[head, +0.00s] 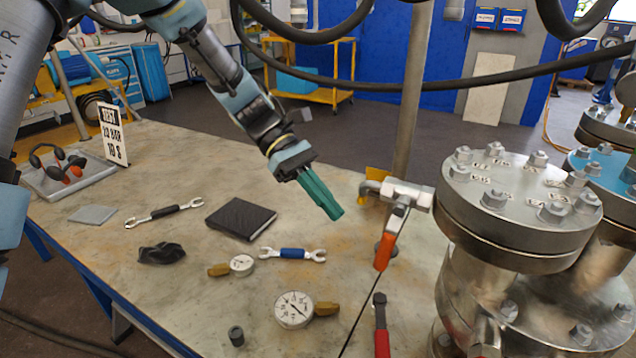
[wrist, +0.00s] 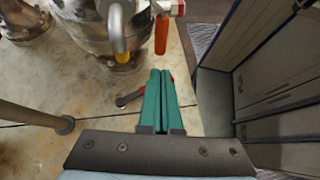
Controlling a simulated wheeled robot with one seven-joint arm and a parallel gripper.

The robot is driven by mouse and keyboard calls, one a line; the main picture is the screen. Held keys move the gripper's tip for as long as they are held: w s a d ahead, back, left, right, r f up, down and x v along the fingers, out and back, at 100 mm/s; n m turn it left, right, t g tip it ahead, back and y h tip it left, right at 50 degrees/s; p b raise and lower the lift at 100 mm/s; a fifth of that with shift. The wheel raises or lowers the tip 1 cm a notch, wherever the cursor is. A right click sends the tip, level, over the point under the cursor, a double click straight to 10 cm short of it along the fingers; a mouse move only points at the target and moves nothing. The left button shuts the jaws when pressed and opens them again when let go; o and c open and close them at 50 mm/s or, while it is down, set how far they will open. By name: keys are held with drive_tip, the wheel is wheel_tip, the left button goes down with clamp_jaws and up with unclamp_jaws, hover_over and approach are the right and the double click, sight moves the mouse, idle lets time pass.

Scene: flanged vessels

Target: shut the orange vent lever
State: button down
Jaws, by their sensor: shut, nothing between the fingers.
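The orange vent lever (head: 384,250) hangs down and slightly left from a silver valve (head: 405,194) beside the big flanged vessel. In the wrist view the orange lever (wrist: 161,36) lies just beyond my fingertips, below a silver fitting with a red part. My gripper (head: 336,214) has green fingers, shut together and empty, to the left of the valve and above the table. In the wrist view my gripper (wrist: 160,73) points toward the lever, with a visible gap between them. The lever's grip is unobstructed in both views.
A grey post (head: 411,95) rises behind the valve. The flanged vessel (head: 525,205) stands right of the lever. A yellow-tipped pipe (wrist: 119,47) is left of the lever. A red-handled tool (head: 381,335), gauges, wrenches and a black notebook (head: 241,218) lie on the table (head: 190,290).

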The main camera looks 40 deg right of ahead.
sight(389, 240)
drive_tip(key=s+f+p, duration=0.2)
drive_tip(key=s, duration=0.5)
drive_tip(key=shift+d+f, duration=0.35)
drive_tip(key=shift+d, duration=0.05)
drive_tip(key=shift+s, duration=0.1)
